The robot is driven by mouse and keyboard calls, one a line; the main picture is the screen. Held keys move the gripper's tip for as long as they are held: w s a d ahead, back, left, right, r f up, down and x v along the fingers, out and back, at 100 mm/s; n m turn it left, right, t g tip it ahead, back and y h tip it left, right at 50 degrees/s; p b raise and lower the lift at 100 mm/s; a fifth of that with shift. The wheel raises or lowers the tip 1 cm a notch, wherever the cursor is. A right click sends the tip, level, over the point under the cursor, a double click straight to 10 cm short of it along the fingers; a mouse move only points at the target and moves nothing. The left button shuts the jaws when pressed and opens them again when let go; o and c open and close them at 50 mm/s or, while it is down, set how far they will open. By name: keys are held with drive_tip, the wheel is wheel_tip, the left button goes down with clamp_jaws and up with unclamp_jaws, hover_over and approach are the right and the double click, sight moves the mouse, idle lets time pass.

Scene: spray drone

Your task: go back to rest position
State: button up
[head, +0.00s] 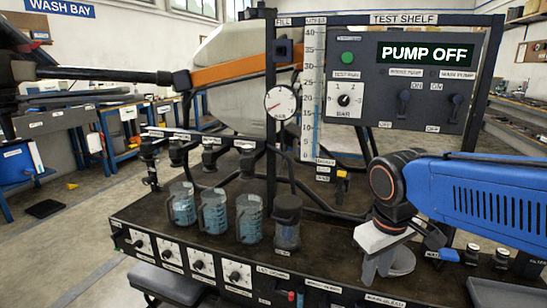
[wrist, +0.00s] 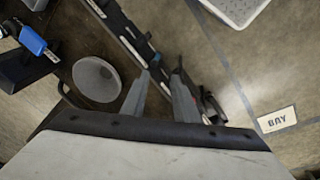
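My gripper (head: 377,272) hangs low over the right part of the dark bench top (head: 330,235), at the end of my blue arm. In the wrist view its two grey fingers (wrist: 161,74) stand apart with nothing between them. A round grey dish (head: 402,262) is close beside the fingers in the head view. A round, pale, cup-like dish (wrist: 97,79) also shows left of the fingers in the wrist view. I cannot tell from the head view whether a finger touches the dish.
Several jugs with blue liquid (head: 214,212) stand in a row on the bench. A dark-lidded container (head: 287,222) stands right of them. The panel (head: 412,82) reads PUMP OFF. A gauge (head: 280,102) and a ruler (head: 313,95) stand behind. Open floor (head: 60,245) lies left.

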drive_tip(key=s+d+f+m+t, duration=0.2)
drive_tip(key=s+d+f+m, duration=0.2)
drive_tip(key=s, duration=0.5)
drive_tip(key=shift+d+m+t+y, duration=0.3)
drive_tip(key=shift+d+t, duration=0.1)
drive_tip(key=shift+d, duration=0.8)
